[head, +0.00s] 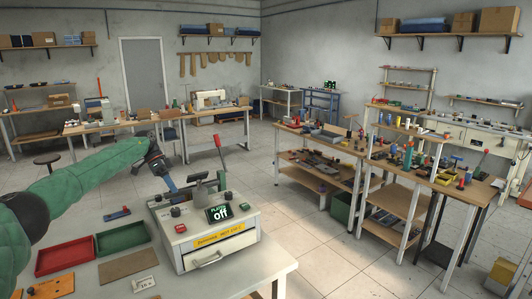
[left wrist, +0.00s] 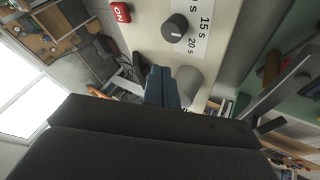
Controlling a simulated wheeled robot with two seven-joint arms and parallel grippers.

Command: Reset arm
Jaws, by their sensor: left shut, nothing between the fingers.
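A light grey tabletop machine (head: 210,232) stands on the near table. Its front has a dark display (head: 219,212) reading "Off", a yellow label and a drawer with a handle. A lever with a red grip (head: 217,142) rises at its back right. My left gripper (head: 172,187) is above the machine's back left part, with its fingers shut and empty. In the left wrist view, the blue-grey fingers (left wrist: 162,88) point at the machine beside a grey cylinder (left wrist: 188,82). A red ON button (left wrist: 121,12) and a black dial (left wrist: 175,28) show near them. My right gripper is out of view.
On the near table (head: 272,270), a red tray (head: 64,256) and a green tray (head: 122,238) lie left of the machine. A brown board (head: 123,265) and a small card (head: 145,284) lie in front. Workbenches with tools stand beyond, across open floor.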

